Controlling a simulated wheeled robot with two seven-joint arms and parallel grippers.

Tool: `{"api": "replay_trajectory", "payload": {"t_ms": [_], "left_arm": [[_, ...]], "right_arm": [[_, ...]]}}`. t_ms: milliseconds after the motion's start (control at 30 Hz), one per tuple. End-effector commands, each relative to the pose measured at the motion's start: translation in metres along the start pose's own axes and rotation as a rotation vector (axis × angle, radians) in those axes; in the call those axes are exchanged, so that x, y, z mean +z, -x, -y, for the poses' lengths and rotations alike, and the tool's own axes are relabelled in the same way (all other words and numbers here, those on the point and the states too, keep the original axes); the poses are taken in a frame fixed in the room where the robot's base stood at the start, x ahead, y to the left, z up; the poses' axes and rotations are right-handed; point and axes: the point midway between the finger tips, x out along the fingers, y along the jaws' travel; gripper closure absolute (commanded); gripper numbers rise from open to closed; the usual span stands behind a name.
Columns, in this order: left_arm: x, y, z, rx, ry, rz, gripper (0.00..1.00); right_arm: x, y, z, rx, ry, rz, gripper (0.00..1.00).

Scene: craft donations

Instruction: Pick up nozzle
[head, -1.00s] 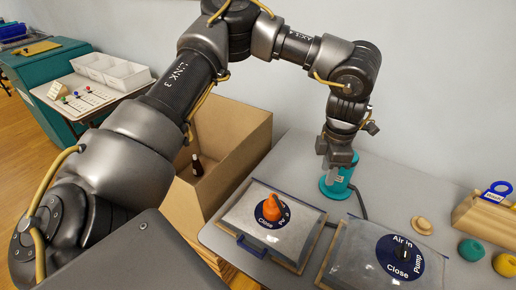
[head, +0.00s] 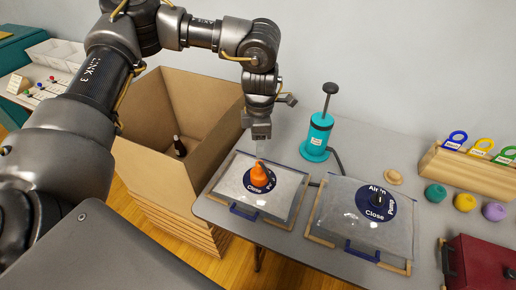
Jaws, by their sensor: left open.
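The orange nozzle (head: 260,175) stands on the dark blue round label of the left clear bag (head: 236,186), which lies in a wooden frame on the grey table. My left gripper (head: 260,152) points down just above the nozzle. It is open and holds nothing. Whether its fingertips touch the nozzle's top is too small to tell. My right gripper is not in view.
A teal hand pump (head: 318,135) with a hose stands behind the bags. A second bag (head: 345,215) with a black knob lies right. A cardboard box (head: 150,165) stands left of the table. Several coloured balls, a wooden rack (head: 450,165) and a red case (head: 480,262) are right.

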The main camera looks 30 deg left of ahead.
Motion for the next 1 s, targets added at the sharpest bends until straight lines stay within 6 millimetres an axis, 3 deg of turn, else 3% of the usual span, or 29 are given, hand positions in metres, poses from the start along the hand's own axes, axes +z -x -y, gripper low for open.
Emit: {"api": "replay_trajectory", "payload": {"t_ms": [33,167,400,700,833,1000], "left_arm": [[-0.002,0.005,0.007,-0.030,0.001,-0.009,0.50],[-0.005,0.006,0.024,-0.105,0.082,-0.024,0.50],[-0.005,-0.002,0.026,-0.101,0.777,-0.048,0.50],[0.000,-0.001,-0.001,-0.020,1.657,0.013,0.50],[-0.001,0.000,-0.007,0.000,1.871,0.036,0.50],[-0.001,0.000,-0.008,0.002,1.987,0.045,0.50]], "right_arm": [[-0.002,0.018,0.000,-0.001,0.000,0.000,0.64],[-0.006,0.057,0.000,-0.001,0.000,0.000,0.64],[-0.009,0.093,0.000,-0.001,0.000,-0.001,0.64],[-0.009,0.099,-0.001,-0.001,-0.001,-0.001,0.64],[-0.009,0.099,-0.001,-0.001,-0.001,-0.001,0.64],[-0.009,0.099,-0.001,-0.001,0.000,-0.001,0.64]]}}
